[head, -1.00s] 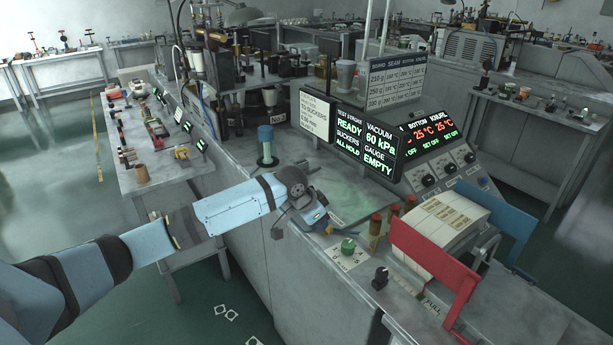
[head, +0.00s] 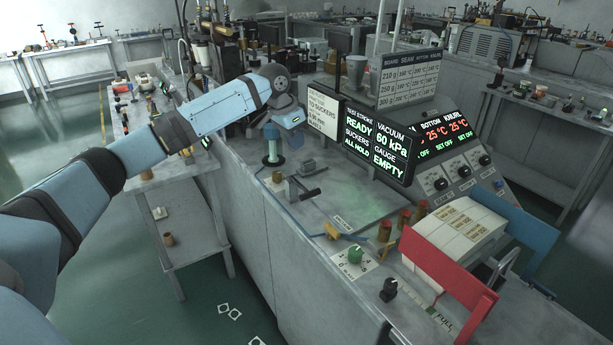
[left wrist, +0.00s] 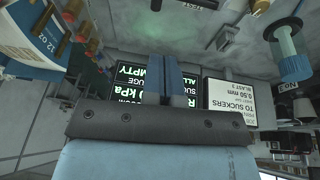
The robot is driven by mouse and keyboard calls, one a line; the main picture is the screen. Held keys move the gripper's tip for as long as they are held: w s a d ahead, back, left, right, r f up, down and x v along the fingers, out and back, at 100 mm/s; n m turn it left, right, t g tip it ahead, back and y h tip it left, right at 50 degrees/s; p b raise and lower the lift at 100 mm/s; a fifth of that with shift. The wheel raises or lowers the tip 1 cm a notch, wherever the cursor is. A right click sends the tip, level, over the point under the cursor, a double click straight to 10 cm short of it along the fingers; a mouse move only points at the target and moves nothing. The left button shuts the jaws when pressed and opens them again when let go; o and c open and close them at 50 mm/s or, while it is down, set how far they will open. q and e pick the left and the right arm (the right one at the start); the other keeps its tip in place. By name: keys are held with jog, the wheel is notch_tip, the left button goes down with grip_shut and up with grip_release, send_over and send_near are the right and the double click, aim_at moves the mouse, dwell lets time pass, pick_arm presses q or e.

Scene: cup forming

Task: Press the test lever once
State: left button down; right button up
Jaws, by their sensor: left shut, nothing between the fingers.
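A lever with a black handle (head: 306,191) stands on a small metal bracket on the grey bench top; I cannot read a label that names it the test lever. Part of a dark handle (left wrist: 198,4) shows at the top edge of the left wrist view. My left gripper (head: 295,138) is beyond and above the lever, apart from it, beside the blue-topped post (head: 271,144). Its blue fingers are together and empty in the left wrist view (left wrist: 165,75). The status screen (head: 376,143) reads READY, 60 kPa, ALL HOLD, EMPTY. My right gripper is out of view.
The blue-topped post also shows in the left wrist view (left wrist: 288,52). A white sign (head: 321,112) stands behind the lever. A green knob (head: 355,253), brass-coloured posts (head: 385,231) and a red plate (head: 446,268) are nearer. The greenish bench top right of the lever is clear.

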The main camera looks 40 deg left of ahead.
pick_arm(q)
jog(key=p, duration=0.2)
send_near(308, 191)
jog(key=x, duration=0.3)
jog(key=w+x, duration=0.1)
jog(key=x, duration=0.1)
jog(key=shift+d+f, duration=0.1)
jog(key=shift+d, duration=0.35)
jog(key=shift+s+d+f, duration=0.1)
jog(key=shift+f, duration=0.5)
